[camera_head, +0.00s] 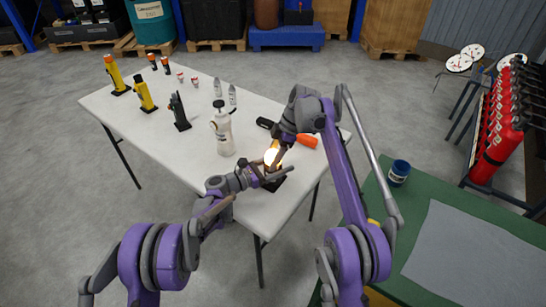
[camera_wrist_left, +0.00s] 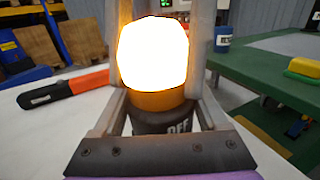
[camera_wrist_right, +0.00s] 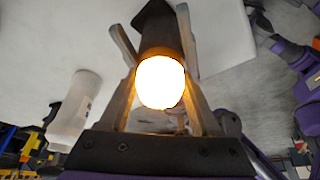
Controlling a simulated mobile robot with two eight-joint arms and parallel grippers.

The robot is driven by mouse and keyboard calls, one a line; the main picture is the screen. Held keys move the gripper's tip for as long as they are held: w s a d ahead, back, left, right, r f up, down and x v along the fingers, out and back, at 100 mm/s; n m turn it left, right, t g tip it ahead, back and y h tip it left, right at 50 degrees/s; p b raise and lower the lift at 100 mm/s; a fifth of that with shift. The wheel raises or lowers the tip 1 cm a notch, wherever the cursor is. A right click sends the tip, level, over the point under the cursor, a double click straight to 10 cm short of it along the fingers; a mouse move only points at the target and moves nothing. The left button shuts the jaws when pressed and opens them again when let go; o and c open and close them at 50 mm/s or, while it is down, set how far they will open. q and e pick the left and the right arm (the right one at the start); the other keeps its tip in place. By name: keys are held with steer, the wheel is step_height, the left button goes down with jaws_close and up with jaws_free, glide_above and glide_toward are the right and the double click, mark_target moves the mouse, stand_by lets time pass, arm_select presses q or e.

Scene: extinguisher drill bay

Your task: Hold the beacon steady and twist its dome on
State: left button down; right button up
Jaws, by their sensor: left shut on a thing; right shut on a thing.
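The beacon has a dark base (camera_wrist_left: 165,122) marked "OFF", an amber collar (camera_wrist_left: 160,101) and a bright glowing dome (camera_wrist_left: 152,52). It stands upright at the table's near right corner, and its dome also shows in the head view (camera_head: 272,157). My left gripper (camera_head: 268,174) is shut on the beacon low down, with fingers on both sides of it. My right gripper (camera_head: 277,147) comes from above and is shut on the dome, its fingers on either side in the right wrist view (camera_wrist_right: 159,85). The glare hides the dome's detail and the exact seam.
Yellow and black devices (camera_head: 144,94) stand further left on the white table (camera_head: 180,140). A green table (camera_head: 405,235) with a blue cup (camera_head: 399,172) is at the right.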

stand_by(0.3)
steer(key=o, duration=1.4)
